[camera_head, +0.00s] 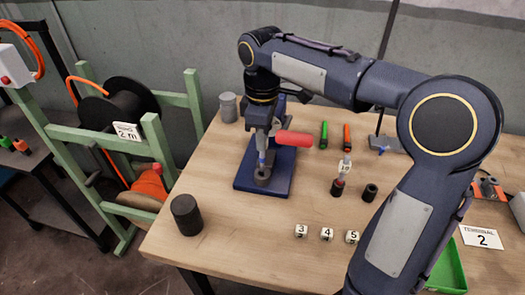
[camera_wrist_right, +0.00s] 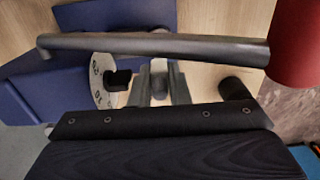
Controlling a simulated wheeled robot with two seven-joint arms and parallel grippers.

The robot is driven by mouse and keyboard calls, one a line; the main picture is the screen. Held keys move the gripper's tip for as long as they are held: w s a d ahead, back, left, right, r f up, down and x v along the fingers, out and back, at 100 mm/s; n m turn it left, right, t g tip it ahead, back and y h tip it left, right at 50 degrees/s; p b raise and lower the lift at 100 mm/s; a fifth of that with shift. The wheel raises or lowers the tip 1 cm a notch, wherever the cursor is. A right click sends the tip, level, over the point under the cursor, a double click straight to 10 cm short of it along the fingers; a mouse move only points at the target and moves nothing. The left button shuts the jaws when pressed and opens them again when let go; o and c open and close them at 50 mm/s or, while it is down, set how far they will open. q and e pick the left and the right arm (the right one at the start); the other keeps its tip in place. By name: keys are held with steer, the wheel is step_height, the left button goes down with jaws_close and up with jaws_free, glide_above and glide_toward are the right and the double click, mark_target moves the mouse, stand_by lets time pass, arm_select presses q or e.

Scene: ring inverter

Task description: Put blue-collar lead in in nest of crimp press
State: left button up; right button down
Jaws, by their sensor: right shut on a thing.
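The crimp press (camera_head: 284,184) has a blue base, a grey upright and a red lever handle (camera_head: 294,139) pointing right. Its round grey nest (camera_head: 262,178) is low at the front of the base. My right gripper (camera_head: 263,150) comes down from above over the nest, shut on the blue-collar lead (camera_head: 262,160). Only a small blue bit of the lead shows just above the nest; I cannot tell whether it touches. In the right wrist view, the press lever (camera_wrist_right: 150,45) crosses in front and the grey gripper fingers (camera_wrist_right: 160,85) show behind it. My left gripper is not in view.
A dark cylinder (camera_head: 186,214) stands at the table's front left, a grey one (camera_head: 229,107) behind. A green spool rack (camera_head: 75,130) stands left.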

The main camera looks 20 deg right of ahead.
steer(key=shift+f, duration=1.85)
steer(key=shift+f+b, duration=0.2)
steer(key=shift+b, duration=0.1)
steer(key=c, duration=1.6)
jaws_free()
steer(key=shift+c, duration=0.2)
step_height(320, 180, up, 12)
steer(key=shift+r+p, duration=0.25)
steer(key=shift+p, duration=0.85)
steer(key=shift+s+f, duration=0.1)
steer(key=shift+s, duration=0.05)
